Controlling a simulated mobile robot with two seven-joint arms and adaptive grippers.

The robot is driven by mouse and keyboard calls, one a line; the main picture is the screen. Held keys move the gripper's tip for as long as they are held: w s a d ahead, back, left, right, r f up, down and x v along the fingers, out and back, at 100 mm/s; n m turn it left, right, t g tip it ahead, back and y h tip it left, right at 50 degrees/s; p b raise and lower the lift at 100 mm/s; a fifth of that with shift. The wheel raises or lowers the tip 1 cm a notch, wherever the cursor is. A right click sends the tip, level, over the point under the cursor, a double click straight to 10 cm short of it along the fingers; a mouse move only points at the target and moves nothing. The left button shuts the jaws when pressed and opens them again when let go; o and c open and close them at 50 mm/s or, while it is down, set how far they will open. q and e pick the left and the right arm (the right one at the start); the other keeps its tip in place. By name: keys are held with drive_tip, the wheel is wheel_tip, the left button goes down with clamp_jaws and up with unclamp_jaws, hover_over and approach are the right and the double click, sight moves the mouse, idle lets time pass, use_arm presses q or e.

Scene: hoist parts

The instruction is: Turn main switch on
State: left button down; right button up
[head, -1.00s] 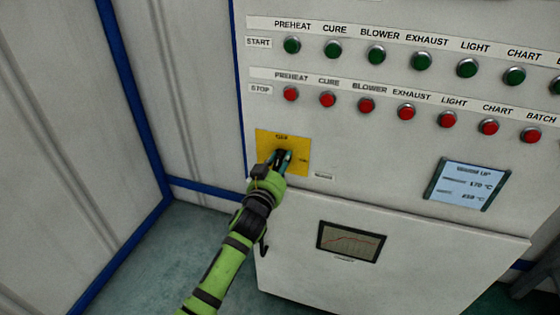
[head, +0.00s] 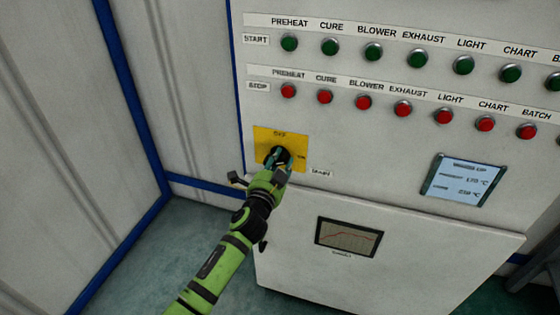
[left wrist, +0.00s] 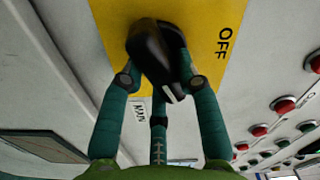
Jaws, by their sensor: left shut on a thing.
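The main switch is a black rotary knob (left wrist: 158,55) on a yellow plate (head: 262,140) at the lower left of the panel. The plate reads OFF at its top and ON at its right side in the head view. My left gripper (head: 280,160) is shut on the knob, with teal fingers on both sides of it in the left wrist view (left wrist: 160,75). There the knob's white mark points down and slightly right, while OFF is at the upper right. In the head view the fingers hide most of the knob. My right gripper is not in view.
Green start buttons (head: 373,51) and red stop buttons (head: 363,101) run in rows above the switch. A small display (head: 464,180) is to the right and a chart window (head: 348,238) below. A wall with blue edging stands at the left.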

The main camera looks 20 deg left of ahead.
use_arm(q)
drive_tip(key=m, duration=0.4)
drive_tip(key=shift+a+f+m, duration=0.1)
drive_tip(key=shift+f+m, duration=0.15)
drive_tip(key=shift+m, duration=0.05)
idle(0.5)
drive_tip(key=c, duration=0.9)
unclamp_jaws()
drive_tip(key=s, duration=1.2)
drive_tip(key=shift+a, duration=0.25)
